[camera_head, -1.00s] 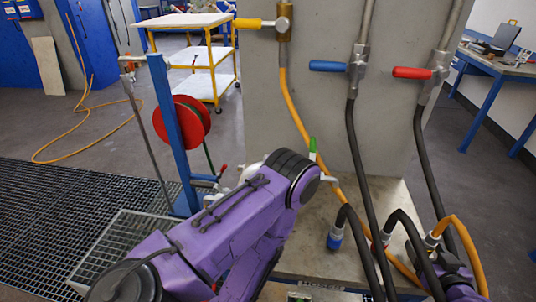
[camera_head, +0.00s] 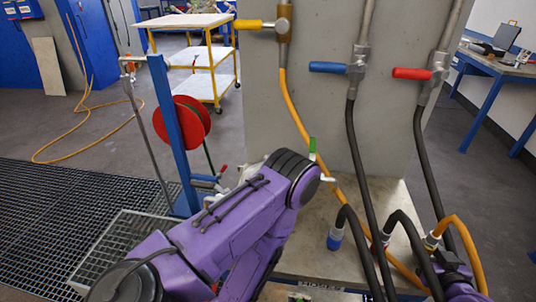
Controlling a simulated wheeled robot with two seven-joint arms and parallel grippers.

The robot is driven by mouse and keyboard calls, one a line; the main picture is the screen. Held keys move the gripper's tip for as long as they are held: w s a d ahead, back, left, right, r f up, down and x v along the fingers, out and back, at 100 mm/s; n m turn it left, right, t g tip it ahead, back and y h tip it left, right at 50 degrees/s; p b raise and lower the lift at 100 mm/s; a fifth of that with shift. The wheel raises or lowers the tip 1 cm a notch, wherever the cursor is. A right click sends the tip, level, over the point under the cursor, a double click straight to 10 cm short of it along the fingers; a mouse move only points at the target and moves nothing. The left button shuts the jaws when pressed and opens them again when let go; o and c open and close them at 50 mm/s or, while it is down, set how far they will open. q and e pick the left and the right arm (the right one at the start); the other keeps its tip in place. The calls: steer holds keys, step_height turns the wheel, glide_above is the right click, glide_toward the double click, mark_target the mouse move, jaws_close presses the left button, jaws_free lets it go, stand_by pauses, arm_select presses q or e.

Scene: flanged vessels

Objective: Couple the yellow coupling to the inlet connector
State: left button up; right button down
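Blue-ended (camera_head: 334,240) and red-ended black hoses hang over the concrete plinth (camera_head: 305,262). Yellow, blue and red valve handles sit on the wall pipes above. A red hose reel (camera_head: 182,120) on a blue post stands left, beside a floor grating (camera_head: 50,220).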

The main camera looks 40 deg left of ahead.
mark_target(437, 240)
steer(key=shift+r+p, duration=1.85)
steer(key=shift+r, duration=0.65)
